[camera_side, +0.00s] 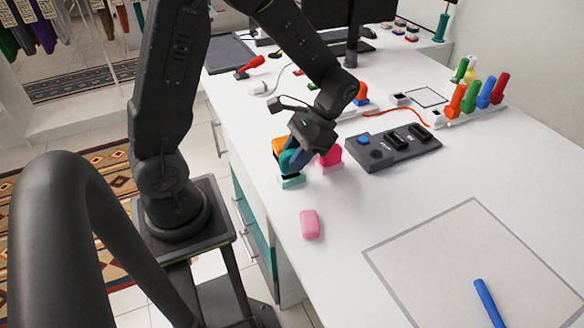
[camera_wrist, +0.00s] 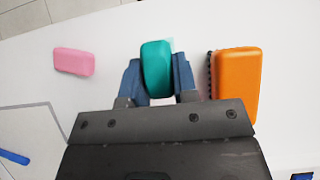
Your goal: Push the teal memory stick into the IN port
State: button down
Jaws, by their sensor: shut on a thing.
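The teal memory stick (camera_wrist: 156,68) is between the blue fingers of my gripper (camera_wrist: 157,82) in the wrist view. In the side view my gripper (camera_side: 291,160) points down and is shut on the stick, which is mostly hidden by the fingers. A pale teal stand (camera_side: 291,181) is directly below the fingers; whether the stick touches it I cannot tell. A dark grey box (camera_side: 380,158) with a blue button and two black slotted ports (camera_side: 397,139) lies to the right, apart from my gripper. Its labels are too small to read, so I cannot tell which port is IN.
A red-pink piece (camera_side: 331,156) is just right of my gripper. A pink block (camera_side: 309,224) lies nearer the front. A white strip of coloured sticks (camera_side: 470,112) lies behind the grey box.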

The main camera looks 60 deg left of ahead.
aim_at(285, 154)
jog(key=shift+r, duration=0.3)
jog(key=shift+r, duration=1.9)
dwell(0.7)
jog(key=shift+r, duration=0.25)
jog(key=w+n+h, duration=0.1)
jog(key=w+n, duration=0.2)
jog(key=w+n+t+h, duration=0.1)
jog(key=w+n+h, duration=0.1)
jog(key=w+n, duration=0.1)
jog(key=w+n+t+h, duration=0.1)
jog(key=w+n, duration=0.1)
jog(key=w, duration=0.1)
jog(key=shift+a+r+n+h, duration=0.2)
jog(key=shift+r+n+h, duration=0.1)
jog(key=shift+n+h, duration=0.1)
jog(key=w+n+t, duration=0.1)
jog(key=w+n, duration=0.2)
jog(key=w+n+t+h, duration=0.1)
jog(key=w+n+t, duration=0.1)
jog(key=w+n, duration=0.1)
jog(key=w+n+t+h, duration=0.1)
jog(key=w+n+t, duration=0.1)
jog(key=w+n, duration=0.1)
jog(key=shift+w+a, duration=0.15)
jog(key=shift+w, duration=0.05)
jog(key=w, duration=1.8)
jog(key=shift+w, duration=0.1)
